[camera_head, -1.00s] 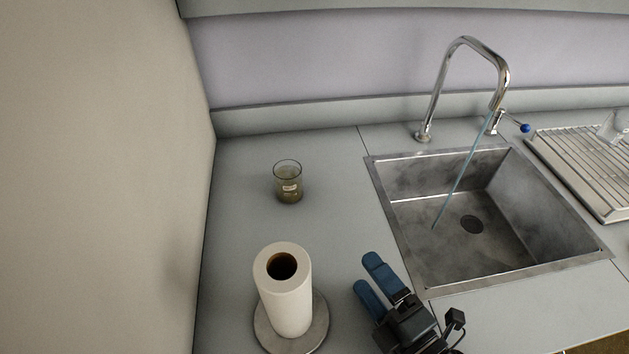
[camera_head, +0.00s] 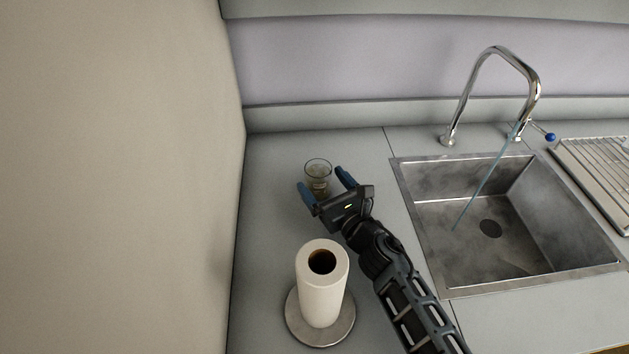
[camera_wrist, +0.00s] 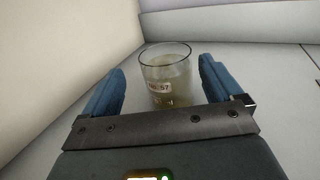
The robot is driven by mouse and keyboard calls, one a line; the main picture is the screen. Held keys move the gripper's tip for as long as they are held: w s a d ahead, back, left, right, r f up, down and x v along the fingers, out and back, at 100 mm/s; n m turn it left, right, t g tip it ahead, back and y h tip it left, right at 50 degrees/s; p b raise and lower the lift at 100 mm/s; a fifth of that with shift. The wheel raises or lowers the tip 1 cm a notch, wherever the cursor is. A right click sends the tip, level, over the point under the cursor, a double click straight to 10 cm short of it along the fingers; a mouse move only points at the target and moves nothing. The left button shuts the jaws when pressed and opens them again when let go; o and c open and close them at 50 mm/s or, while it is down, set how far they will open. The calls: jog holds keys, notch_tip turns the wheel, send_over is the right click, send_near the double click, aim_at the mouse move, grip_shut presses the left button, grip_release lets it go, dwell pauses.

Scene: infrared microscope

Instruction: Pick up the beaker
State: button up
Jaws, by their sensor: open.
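The glass beaker (camera_head: 318,174) stands upright on the grey counter, left of the sink. It holds a murky yellowish-brown liquid and carries a label. In the wrist view the beaker (camera_wrist: 166,72) appears between the two blue fingers, with clear space on both sides. My gripper (camera_head: 323,184) is open and empty, its fingers pointing at the beaker from the near side. In the wrist view my gripper (camera_wrist: 160,85) hides the beaker's lower part. I cannot tell how far the beaker sits between the fingertips.
A paper towel roll (camera_head: 322,287) on a round metal base stands in front, left of my arm. The sink (camera_head: 490,245) with a running faucet (camera_head: 497,60) is at the right, beside a drying rack (camera_head: 597,175). A wall (camera_head: 120,170) bounds the counter (camera_head: 270,215) on the left.

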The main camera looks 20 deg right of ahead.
aim_at(312, 165)
jog(key=shift+w, duration=2.8)
jog(key=c, duration=1.1)
